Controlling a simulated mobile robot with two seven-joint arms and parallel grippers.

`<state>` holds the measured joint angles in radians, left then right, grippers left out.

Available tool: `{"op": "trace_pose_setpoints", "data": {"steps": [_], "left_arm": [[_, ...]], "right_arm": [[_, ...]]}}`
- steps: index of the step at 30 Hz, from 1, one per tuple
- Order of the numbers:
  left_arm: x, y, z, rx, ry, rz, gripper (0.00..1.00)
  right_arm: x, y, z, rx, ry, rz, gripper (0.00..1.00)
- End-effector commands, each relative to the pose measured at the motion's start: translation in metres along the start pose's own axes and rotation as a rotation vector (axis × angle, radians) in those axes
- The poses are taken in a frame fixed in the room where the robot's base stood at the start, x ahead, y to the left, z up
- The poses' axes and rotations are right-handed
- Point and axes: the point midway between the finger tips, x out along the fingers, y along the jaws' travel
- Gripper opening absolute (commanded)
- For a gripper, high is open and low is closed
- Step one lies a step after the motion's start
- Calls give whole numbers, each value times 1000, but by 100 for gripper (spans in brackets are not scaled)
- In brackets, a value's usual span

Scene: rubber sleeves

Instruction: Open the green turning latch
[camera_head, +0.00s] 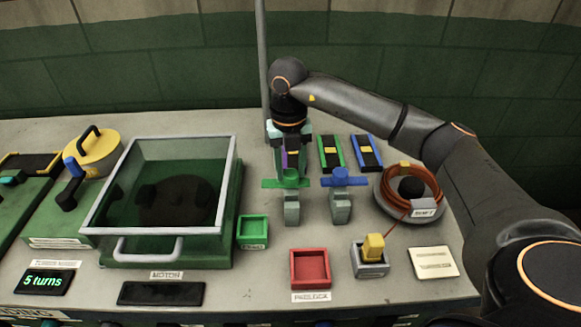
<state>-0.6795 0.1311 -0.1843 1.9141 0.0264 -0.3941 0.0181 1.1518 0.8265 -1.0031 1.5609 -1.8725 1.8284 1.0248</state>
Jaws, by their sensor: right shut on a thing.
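The green turning latch (270,183) sits on top of a small grey post, its green crossbar lying level, left to right. My right gripper (290,168) comes down on it from above and is shut on its raised middle part. The fingers hide part of that middle. A similar blue turning latch (343,179) stands on its own grey post just to the right, apart from my gripper. My left gripper is not in view.
A clear-lidded green case (238,160) stands to the left. A small green tray (253,231), a red tray (310,268) and a yellow-topped block (373,246) lie in front. A reel of orange cable (432,192) sits right, beneath my forearm.

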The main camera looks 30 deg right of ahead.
Motion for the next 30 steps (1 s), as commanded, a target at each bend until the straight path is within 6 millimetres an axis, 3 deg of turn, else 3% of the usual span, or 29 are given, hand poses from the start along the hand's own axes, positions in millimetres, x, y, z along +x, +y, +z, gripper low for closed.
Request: {"op": "trace_pose_setpoints", "data": {"steps": [1,9,19,23,30], "left_arm": [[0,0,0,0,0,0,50],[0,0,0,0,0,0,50],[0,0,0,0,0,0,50],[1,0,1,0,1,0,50],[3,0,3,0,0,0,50]], "right_arm": [[-1,0,1,3,-2,1,47],[0,0,0,1,-1,0,76],[-6,0,1,0,-2,1,76],[-25,0,1,1,-6,3,76],[-80,1,1,1,-5,3,76]]}}
